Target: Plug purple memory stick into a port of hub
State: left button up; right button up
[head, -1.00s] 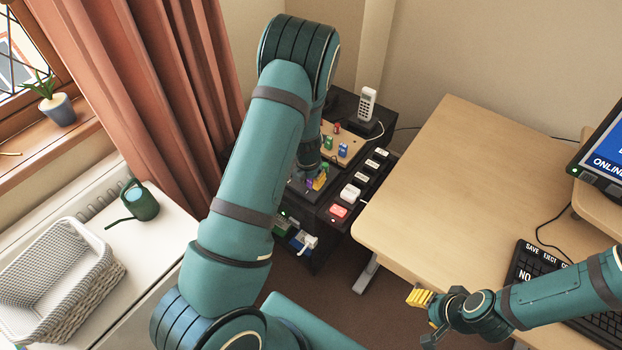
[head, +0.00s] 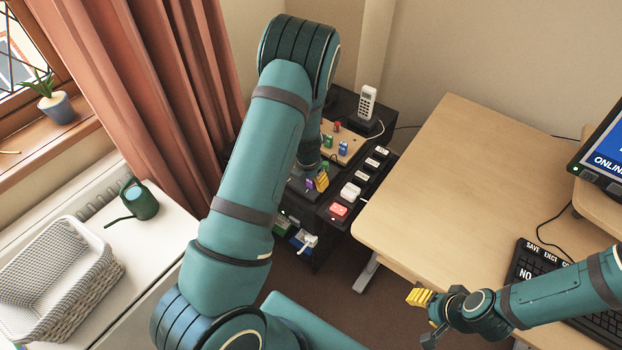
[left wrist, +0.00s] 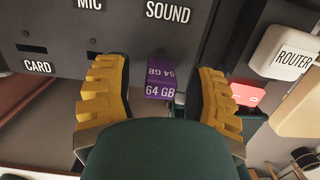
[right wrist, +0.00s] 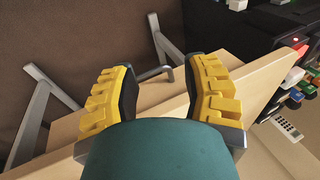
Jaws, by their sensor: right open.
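The purple memory stick (left wrist: 160,80), marked 64 GB, stands on a dark panel labelled CARD, MIC and SOUND (left wrist: 140,30), which looks like the hub. Its far end meets the panel below the SOUND label; how deep it sits in a port is hidden. My left gripper (left wrist: 160,95) is open, with one finger on each side of the stick and a gap to both. In the head view the stick (head: 309,185) shows small beside the yellow fingers of my left gripper (head: 320,180). My right gripper (right wrist: 160,95) is open and empty near the desk's front edge.
A wooden board (head: 354,146) with coloured sticks lies behind the panel. A power strip (head: 370,172) with a white router plug (left wrist: 287,52) and a red plug (head: 338,210) lies to the right. A phone (head: 367,103) stands behind. The desk (head: 440,190) is largely clear.

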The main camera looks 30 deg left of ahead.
pick_arm(q)
notch_tip(320, 180, up, 12)
jog(key=s, duration=0.1)
jog(key=shift+s, duration=0.25)
jog(key=s+d+f+m+g, duration=0.1)
jog(key=s+d+f+m, duration=0.3)
jog(key=s+f+m, duration=0.4)
jog(key=s+d+f+m+g, duration=0.1)
jog(key=s+d+f+m, duration=0.3)
jog(key=s+f+m, duration=0.55)
jog(key=s+d+m+h, duration=0.4)
jog(key=d+m, duration=0.7)
jog(key=m, duration=0.3)
jog(key=w+d+r+m+t, duration=0.2)
jog(key=w+d+r, duration=0.1)
jog(key=w+r, duration=0.2)
jog(key=shift+w+r, duration=0.3)
jog(key=shift+r, duration=0.1)
jog(key=shift+d, duration=0.1)
